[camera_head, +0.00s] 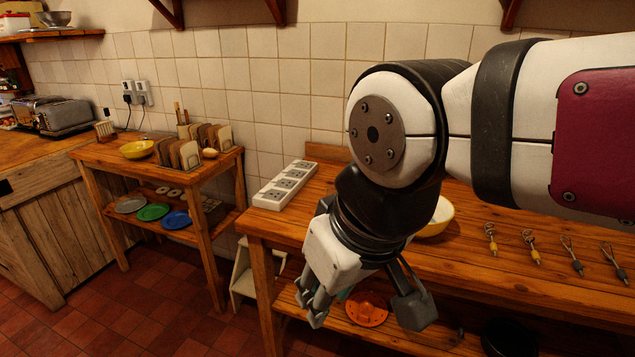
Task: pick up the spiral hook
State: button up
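Several small metal tools lie in a row on the right part of the wooden table. Two have yellow collars and curled metal ends: one at the left of the row (491,238) and one beside it (531,246). They look like spiral hooks, but they are too small to be sure. Two more tools with dark collars (572,255) (613,262) have forked ends. My gripper (362,310) points down near the table's front edge, left of the row and apart from it. Its fingers are spread and I see nothing held between them.
A white power strip (285,185) lies at the table's left end. A yellow bowl (437,217) is partly hidden behind my arm. An orange plate (367,312) sits on the lower shelf. A smaller rack with plates (154,212) stands left, across a floor gap.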

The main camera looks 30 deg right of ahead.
aim_at(536, 257)
jog(key=z, duration=1.8)
jog(key=i+l, duration=0.55)
jog(key=l, duration=0.25)
jog(key=i+l, duration=0.3)
jog(key=l+u, duration=0.05)
jog(key=l, duration=0.05)
